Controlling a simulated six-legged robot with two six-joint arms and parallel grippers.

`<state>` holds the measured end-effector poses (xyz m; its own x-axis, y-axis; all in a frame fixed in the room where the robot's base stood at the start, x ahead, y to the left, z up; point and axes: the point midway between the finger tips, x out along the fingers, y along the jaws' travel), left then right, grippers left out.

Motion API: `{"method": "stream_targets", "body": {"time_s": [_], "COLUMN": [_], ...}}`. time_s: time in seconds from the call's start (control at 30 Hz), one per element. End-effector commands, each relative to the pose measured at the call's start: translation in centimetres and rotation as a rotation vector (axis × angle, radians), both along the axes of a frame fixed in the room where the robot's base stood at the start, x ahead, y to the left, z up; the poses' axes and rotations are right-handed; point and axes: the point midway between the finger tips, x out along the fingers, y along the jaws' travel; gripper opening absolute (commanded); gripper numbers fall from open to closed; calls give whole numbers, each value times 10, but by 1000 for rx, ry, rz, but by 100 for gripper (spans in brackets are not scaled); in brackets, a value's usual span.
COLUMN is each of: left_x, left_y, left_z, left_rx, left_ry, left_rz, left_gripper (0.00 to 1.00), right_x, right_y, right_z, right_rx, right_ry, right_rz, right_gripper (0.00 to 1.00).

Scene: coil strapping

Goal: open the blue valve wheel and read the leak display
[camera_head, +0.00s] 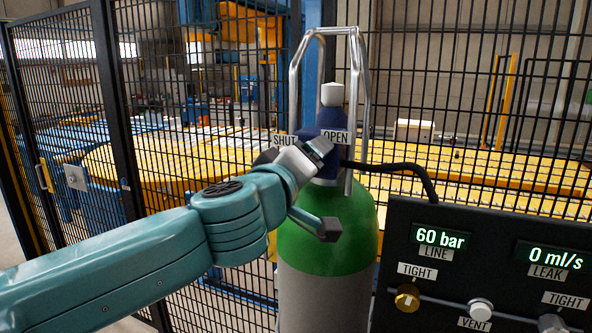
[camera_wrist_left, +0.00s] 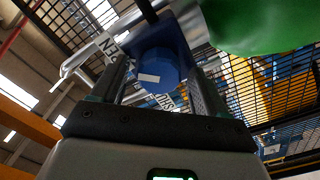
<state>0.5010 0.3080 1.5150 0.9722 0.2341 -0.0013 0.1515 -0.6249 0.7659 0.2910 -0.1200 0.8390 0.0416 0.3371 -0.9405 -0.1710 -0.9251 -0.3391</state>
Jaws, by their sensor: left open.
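The blue valve wheel (camera_wrist_left: 160,72) shows in the left wrist view with a white mark on its face, between the two fingers of my left gripper. In the head view my left gripper (camera_head: 322,190) is open in front of the blue valve on top of the green-shouldered cylinder (camera_head: 330,240). It hides most of the wheel there, and I cannot tell whether the fingers touch it. Labels SHUT (camera_head: 285,140) and OPEN (camera_head: 334,136) stand at the valve. The leak display (camera_head: 549,256) reads 0 ml/s. My right gripper is not in view.
A dark panel (camera_head: 455,272) stands at the lower right with a line display (camera_head: 440,238) reading 60 bar, TIGHT and VENT labels and knobs. A black hose (camera_head: 405,168) runs from the valve toward it. A metal guard frame (camera_head: 362,75) surrounds the valve. Mesh fencing stands behind.

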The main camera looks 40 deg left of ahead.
Motion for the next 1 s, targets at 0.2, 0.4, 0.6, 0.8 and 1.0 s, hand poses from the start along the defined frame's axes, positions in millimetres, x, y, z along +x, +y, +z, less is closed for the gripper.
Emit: {"method": "stream_targets", "body": {"time_s": [0.2,0.4,0.6,0.8,1.0], "left_x": [-37,-91,-132,-151,-157], "left_y": [-10,-24,-33,-38,-38], "left_z": [2,1,0,0,0], "left_rx": [-2,-3,-1,-1,1], "left_ry": [-6,-7,-3,-1,1], "left_rz": [-4,-9,-9,-5,-1], "left_gripper": [74,74,74,74,74], "right_x": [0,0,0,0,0], "right_y": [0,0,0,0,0], "right_z": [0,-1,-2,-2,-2], "right_rx": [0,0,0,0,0], "right_ry": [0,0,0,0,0], "right_rz": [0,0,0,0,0], "right_gripper": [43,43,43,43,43]}}
